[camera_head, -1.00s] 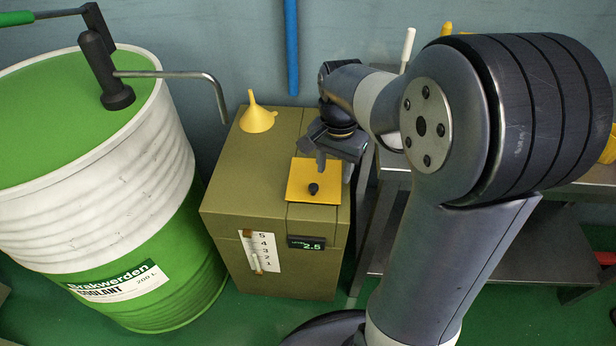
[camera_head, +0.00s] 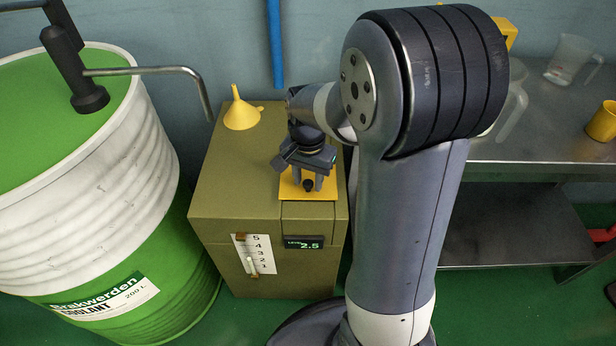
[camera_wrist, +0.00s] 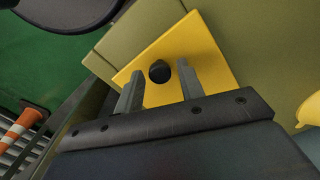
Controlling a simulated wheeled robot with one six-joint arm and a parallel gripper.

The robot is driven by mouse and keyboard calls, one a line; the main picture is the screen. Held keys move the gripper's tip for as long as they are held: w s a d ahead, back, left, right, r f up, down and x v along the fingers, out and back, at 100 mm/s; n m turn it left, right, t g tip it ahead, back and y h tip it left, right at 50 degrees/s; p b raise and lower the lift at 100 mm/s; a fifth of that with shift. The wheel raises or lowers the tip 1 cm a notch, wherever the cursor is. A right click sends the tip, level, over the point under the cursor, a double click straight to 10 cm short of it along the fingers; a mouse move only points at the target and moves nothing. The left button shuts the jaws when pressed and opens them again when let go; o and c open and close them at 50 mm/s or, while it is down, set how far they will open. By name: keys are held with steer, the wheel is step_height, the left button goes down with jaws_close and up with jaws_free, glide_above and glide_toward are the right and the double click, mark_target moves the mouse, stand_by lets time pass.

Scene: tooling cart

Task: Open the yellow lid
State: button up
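The yellow lid (camera_head: 291,192) lies flat and closed on top of the olive tank (camera_head: 232,185). A black knob (camera_head: 308,186) stands near the lid's front edge. My gripper (camera_head: 308,182) is above the lid, fingers pointing down toward the knob. In the wrist view, the two fingers of my gripper (camera_wrist: 158,85) are spread apart, with the black knob (camera_wrist: 159,71) between and just beyond their tips. The yellow lid (camera_wrist: 205,50) fills the space behind them. No finger visibly touches the knob.
A yellow funnel (camera_head: 241,112) stands on the tank's back left. A green and white coolant drum (camera_head: 95,190) with a bent pump spout (camera_head: 190,72) is to the left. A metal bench (camera_head: 540,135) with a clear jug (camera_head: 570,58) is to the right.

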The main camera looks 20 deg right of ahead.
jaws_close()
steer(key=shift+r, duration=0.15)
